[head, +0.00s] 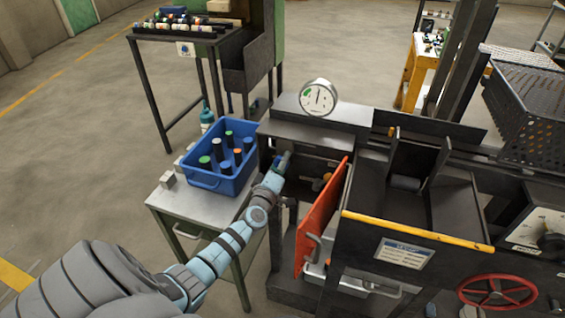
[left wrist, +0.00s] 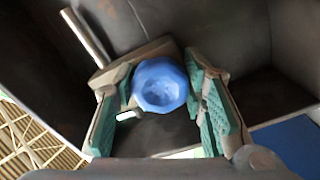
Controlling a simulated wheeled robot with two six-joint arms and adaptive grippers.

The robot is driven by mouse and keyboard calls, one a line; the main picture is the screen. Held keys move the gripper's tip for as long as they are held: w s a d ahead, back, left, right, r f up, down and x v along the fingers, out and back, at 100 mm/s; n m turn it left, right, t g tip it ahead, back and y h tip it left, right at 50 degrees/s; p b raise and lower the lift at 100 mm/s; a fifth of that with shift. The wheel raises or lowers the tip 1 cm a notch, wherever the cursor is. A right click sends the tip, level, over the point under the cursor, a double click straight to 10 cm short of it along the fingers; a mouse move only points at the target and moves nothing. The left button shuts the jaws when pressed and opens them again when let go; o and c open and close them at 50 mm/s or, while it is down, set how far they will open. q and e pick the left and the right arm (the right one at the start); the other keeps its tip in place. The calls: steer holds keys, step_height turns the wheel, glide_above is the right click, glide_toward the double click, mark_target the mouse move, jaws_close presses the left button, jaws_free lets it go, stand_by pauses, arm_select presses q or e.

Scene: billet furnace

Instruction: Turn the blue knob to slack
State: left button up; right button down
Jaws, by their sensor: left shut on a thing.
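The blue knob (left wrist: 161,84) is faceted and sits between the green-padded fingers of my left gripper (left wrist: 160,92) in the left wrist view. The fingers are shut on it from both sides. In the head view my left gripper (head: 283,163) reaches into the machine's dark recess, left of the open orange door, and mostly hides the knob. The knob's turn position cannot be read. A round white gauge (head: 318,97) with a green zone stands above the recess, its needle roughly upright. My right gripper is not in view.
An orange door (head: 322,220) stands open just right of my left forearm. A blue crate (head: 208,180) with several capped cylinders sits on a grey cart (head: 185,217) to the left. A red handwheel (head: 497,291) is at lower right. The floor at left is clear.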

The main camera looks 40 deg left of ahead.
arm_select(q)
steer(key=n, duration=0.4)
steer(key=shift+n, duration=0.4)
stand_by(0.4)
steer(key=o, duration=1.2)
steer(key=v, duration=1.2)
steer(key=shift+d, duration=0.1)
steer(key=shift+w, duration=0.1)
